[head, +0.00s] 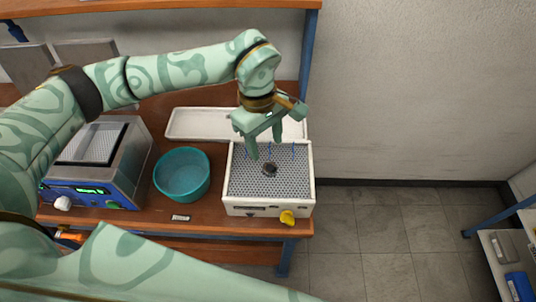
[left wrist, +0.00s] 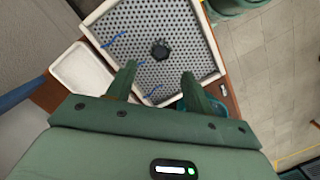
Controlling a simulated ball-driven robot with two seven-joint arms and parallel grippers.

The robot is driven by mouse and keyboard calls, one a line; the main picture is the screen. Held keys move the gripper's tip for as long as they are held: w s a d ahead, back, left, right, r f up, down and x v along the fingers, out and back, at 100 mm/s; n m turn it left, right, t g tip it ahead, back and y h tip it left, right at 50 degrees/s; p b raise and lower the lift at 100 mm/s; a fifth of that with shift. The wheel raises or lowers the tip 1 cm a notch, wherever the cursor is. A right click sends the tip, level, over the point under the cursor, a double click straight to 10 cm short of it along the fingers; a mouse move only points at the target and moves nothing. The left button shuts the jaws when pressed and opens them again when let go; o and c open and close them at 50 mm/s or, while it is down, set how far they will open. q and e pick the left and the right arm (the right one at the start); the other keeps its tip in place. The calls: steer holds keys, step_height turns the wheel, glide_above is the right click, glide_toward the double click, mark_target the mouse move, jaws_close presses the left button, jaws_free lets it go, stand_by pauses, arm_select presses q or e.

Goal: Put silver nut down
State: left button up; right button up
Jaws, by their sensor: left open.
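The silver nut (head: 269,169) looks like a small dark ring. It lies on the perforated top of the white testbench box (head: 232,196). In the left wrist view the nut (left wrist: 160,50) rests on the perforated plate beyond my fingertips. My left gripper (head: 266,146) is open and empty, above the plate and a little behind the nut, apart from it. In the left wrist view its two fingers (left wrist: 159,72) stand wide apart. My right gripper is not in view.
A yellow knob (head: 287,217) is on the box's front. A teal bowl (head: 182,175) and a blue-silver machine (head: 98,165) stand left. A white tray (head: 190,124) lies behind. Open floor is to the right.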

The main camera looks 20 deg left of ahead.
arm_select(q)
steer(key=r, duration=0.5)
steer(key=shift+w+a, duration=0.15)
steer(key=shift+a, duration=0.15)
steer(key=shift+d+f, duration=0.1)
stand_by(0.8)
